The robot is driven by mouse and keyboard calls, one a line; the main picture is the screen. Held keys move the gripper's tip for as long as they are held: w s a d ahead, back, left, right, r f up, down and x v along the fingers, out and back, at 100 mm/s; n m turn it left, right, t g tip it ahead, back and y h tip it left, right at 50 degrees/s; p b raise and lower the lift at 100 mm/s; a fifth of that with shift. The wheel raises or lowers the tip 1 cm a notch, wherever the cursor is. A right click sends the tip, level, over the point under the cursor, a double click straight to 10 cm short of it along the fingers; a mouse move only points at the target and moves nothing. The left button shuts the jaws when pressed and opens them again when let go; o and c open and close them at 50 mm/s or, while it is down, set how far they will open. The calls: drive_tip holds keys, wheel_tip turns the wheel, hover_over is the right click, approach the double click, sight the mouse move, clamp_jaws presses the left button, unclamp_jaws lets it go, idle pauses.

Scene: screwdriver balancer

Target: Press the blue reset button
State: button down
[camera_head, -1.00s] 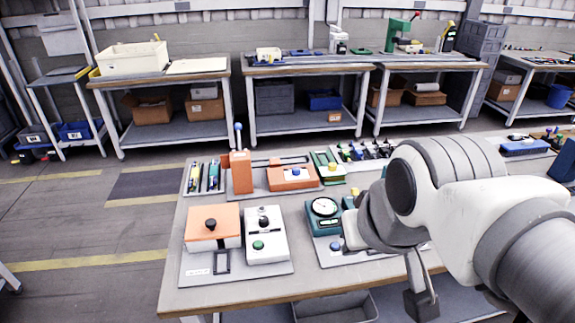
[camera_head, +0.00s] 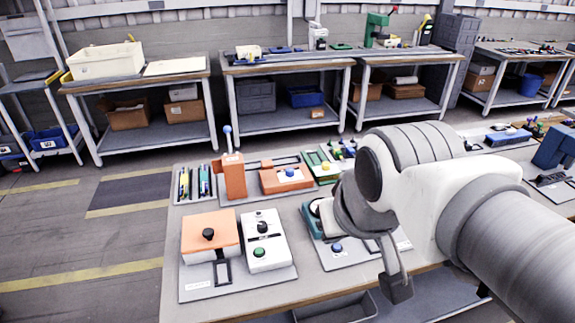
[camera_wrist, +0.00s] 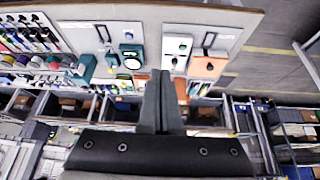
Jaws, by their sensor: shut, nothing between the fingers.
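A blue button (camera_head: 337,247) sits on a grey plate (camera_head: 345,263) on the bench, in front of a teal device (camera_head: 311,219) with a round dial. My arm hides part of this device in the head view. The device also shows in the wrist view (camera_wrist: 132,60), with a small blue spot above it. A second blue button (camera_head: 289,172) is on an orange unit (camera_head: 270,183) farther back. My gripper (camera_wrist: 160,75) is shut and empty, its fingers together, apart from the buttons as far as I can tell. The head view does not show its fingertips clearly.
Left of the plate stand an orange box (camera_head: 210,236) with a black knob and a white box (camera_head: 263,240) with a green button. An orange upright block with a blue-tipped lever (camera_head: 228,140) rises behind them. Bare bench shows at the front edge.

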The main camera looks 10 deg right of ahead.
drive_tip(key=w+d+f+m+t+h+b, duration=0.1)
drive_tip(key=w+d+f+m+h, duration=0.2)
drive_tip(key=w+d, duration=0.6)
drive_tip(key=m+t+y+b, duration=0.2)
drive_tip(key=m+y+b, duration=0.1)
drive_tip(key=m+y, duration=0.1)
hover_over(337, 247)
drive_tip(key=s, duration=0.1)
wheel_tip(337, 247, down, 21)
wheel_tip(337, 247, down, 8)
drive_tip(key=b, duration=0.8)
drive_tip(key=shift+s+r, duration=0.1)
drive_tip(key=shift+f, duration=0.45)
drive_tip(key=shift+f, duration=0.15)
